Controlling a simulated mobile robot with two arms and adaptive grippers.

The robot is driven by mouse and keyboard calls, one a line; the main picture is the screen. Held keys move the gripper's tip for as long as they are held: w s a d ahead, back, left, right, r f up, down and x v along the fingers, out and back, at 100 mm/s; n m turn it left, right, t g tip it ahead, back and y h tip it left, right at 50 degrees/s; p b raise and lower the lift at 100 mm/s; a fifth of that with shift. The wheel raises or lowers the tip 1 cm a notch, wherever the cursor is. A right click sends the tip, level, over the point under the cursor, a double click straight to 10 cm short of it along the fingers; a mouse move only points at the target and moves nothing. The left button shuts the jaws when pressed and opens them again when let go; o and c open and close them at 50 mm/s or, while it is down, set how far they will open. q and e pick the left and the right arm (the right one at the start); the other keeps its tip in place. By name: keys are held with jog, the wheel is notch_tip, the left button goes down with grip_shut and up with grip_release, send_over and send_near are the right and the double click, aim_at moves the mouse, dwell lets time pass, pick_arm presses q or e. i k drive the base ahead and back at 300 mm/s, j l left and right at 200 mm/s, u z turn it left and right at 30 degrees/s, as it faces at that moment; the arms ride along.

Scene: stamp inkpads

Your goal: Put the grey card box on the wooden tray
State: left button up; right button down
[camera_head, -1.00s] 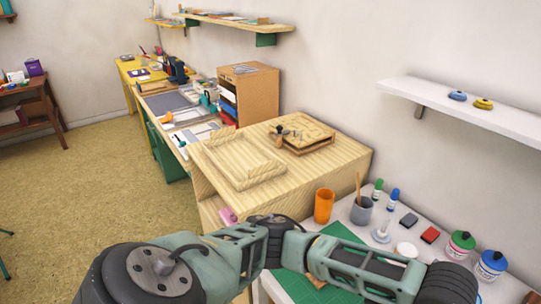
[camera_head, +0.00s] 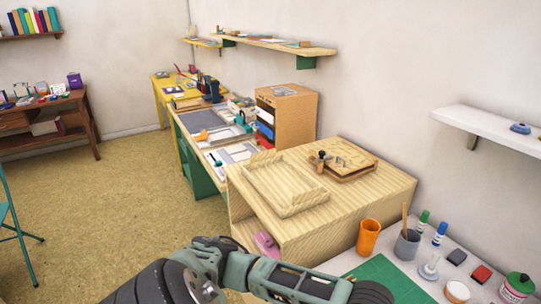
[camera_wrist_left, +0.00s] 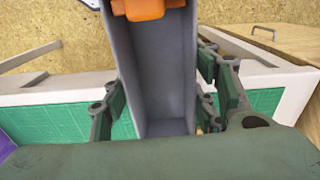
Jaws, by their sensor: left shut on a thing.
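The grey card box (camera_wrist_left: 160,75) fills the middle of the left wrist view as an open, deep grey trough. My left gripper (camera_wrist_left: 166,105) has its fingers on both sides of the box and is shut on it. An orange thing shows at the box's far end, and I cannot tell whether it is inside. The wooden tray (camera_head: 283,187), pale and low-rimmed, lies on the wooden cabinet top in the head view and looks empty. In the head view an arm of mine crosses the bottom, but its gripper is out of frame. My right gripper is not in view.
An orange cup (camera_head: 368,237), a grey cup (camera_head: 406,246), bottles and inkpads stand on the white table at right. A green mat (camera_head: 392,277) lies in front.

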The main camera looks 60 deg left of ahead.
aim_at(275, 187)
jog(key=k+j, duration=0.1)
jog(key=j, duration=0.9)
jog(key=k+j, duration=0.15)
jog(key=j, duration=1.65)
jog(key=k+j, duration=0.1)
jog(key=j, duration=0.8)
jog(key=i+z, duration=0.05)
